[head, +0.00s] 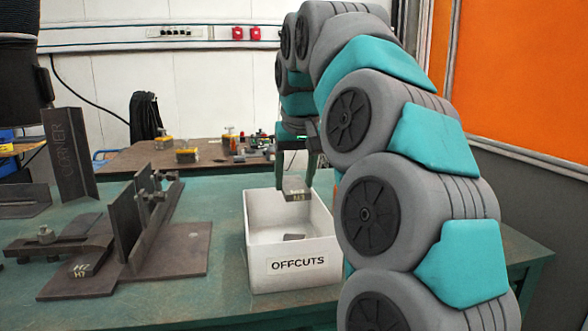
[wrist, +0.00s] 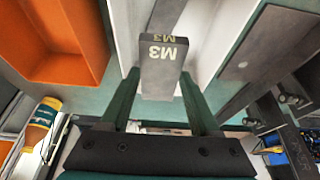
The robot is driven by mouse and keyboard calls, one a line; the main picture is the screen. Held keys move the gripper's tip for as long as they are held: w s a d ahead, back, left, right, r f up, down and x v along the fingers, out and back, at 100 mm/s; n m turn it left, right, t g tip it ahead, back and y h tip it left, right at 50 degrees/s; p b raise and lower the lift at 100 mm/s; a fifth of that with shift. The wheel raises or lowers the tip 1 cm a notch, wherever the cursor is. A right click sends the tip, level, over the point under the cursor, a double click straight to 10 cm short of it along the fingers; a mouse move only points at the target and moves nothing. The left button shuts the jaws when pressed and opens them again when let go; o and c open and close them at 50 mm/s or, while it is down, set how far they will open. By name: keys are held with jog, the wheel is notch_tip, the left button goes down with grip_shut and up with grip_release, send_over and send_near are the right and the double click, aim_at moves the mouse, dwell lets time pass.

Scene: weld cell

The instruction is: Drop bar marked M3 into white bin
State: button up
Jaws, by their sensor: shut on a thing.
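The bar marked M3 (wrist: 162,67) is a short dark grey block with pale M3 lettering, held between the fingers of my gripper (wrist: 162,85). In the head view the bar (head: 295,188) hangs under my gripper (head: 295,165), over the opening of the white bin. The white bin (head: 290,277), labelled OFFCUTS, stands on the green table. A small dark piece lies on its floor. The bin's white wall (wrist: 127,35) also shows behind the bar in the wrist view. My gripper is shut on the bar.
An orange container (wrist: 60,45) shows in the wrist view. Bare green table (head: 228,215) separates bin and fixture.

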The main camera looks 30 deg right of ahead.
aim_at(295, 187)
jog(key=shift+f+b, duration=0.5)
jog(key=shift+f, duration=1.25)
jog(key=o, duration=1.4)
jog(key=shift+v, duration=3.9)
